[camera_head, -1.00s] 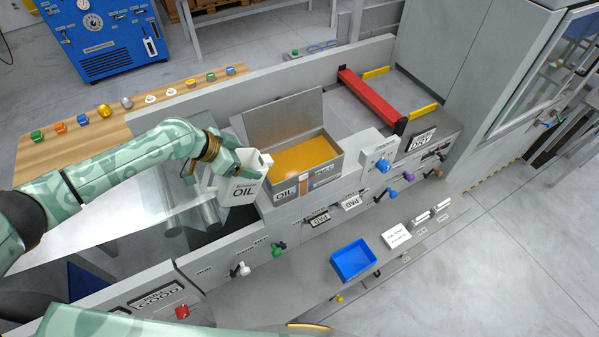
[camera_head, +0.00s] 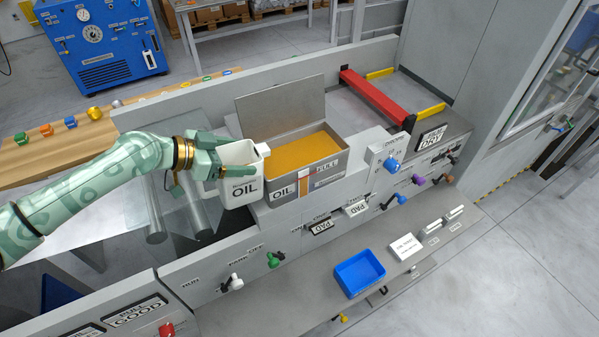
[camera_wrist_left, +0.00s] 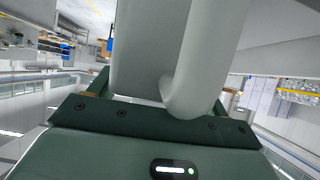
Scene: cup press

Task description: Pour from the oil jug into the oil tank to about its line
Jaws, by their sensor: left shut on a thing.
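The oil jug (camera_head: 240,188), white with an OIL label, is held by my left gripper (camera_head: 222,166), which is shut on it. The jug looks nearly upright beside the left end of the oil tank (camera_head: 318,180). Its spout is near the tank's left rim, and no stream shows. The tank is a grey box with its lid raised, amber oil (camera_head: 303,152) inside, and a FULL label by a front gauge. In the left wrist view the pale jug (camera_wrist_left: 145,50) and its handle fill the space above the gripper. My right gripper is out of view.
Metal rollers (camera_head: 198,215) lie below and left of the jug. A red bar (camera_head: 375,97) is right of the tank. Several coloured knobs line the front panel, with a blue tray (camera_head: 359,273) on the ledge below.

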